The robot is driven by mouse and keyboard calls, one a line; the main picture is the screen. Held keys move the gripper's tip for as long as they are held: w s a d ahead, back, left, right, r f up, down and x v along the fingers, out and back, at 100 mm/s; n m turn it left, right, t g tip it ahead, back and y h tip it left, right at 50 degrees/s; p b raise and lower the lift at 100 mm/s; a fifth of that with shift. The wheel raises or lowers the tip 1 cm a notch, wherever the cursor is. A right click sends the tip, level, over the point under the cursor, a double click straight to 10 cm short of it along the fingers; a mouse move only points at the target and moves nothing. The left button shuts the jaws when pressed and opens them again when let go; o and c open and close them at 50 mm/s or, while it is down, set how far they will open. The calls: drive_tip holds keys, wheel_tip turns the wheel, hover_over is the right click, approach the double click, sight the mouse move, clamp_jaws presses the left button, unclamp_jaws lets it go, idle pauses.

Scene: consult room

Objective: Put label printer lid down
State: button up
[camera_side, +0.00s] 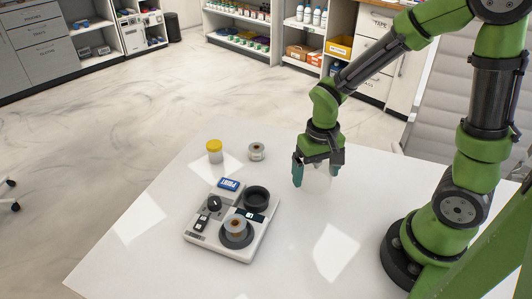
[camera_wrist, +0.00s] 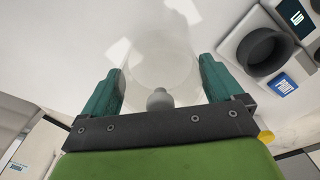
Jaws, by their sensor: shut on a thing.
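The lid is a clear, see-through dome (camera_side: 317,180) with a grey knob (camera_wrist: 160,98). My gripper (camera_side: 318,172) is shut on it, one teal finger on each side in the wrist view. The lid is at the table surface or just above it; I cannot tell whether it touches. The label printer (camera_side: 222,236) is a light grey box to the left of my gripper. It has a black dial, a blue label, an empty dark round cup (camera_side: 256,197) and a second dark cup holding a roll (camera_side: 236,228). The printer's cup also shows at upper right in the wrist view (camera_wrist: 265,52).
A yellow-capped jar (camera_side: 214,151) and another small roll (camera_side: 257,151) stand behind the printer on the white table (camera_side: 300,262). The table between my gripper and the printer is clear, as is the front area. Shelves and cabinets stand far back.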

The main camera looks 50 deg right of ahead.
sight(312, 197)
drive_tip(key=shift+f, duration=2.45)
drive_tip(key=shift+f, duration=0.1)
drive_tip(key=o, duration=0.7)
drive_tip(key=shift+c, duration=0.2)
wheel_tip(312, 197, up, 11)
drive_tip(key=shift+r, duration=0.8)
drive_tip(key=s+a+r+t+y, duration=0.1)
drive_tip(key=s+r+t, duration=0.1)
drive_tip(key=r, duration=0.3)
drive_tip(key=s+a+r+n+t+y, duration=0.1)
drive_tip(key=s+r+t, duration=0.1)
drive_tip(key=r+t, duration=0.3)
drive_tip(key=shift+s+r, duration=0.4)
drive_tip(key=shift+r, duration=0.05)
drive_tip(key=shift+a, duration=0.1)
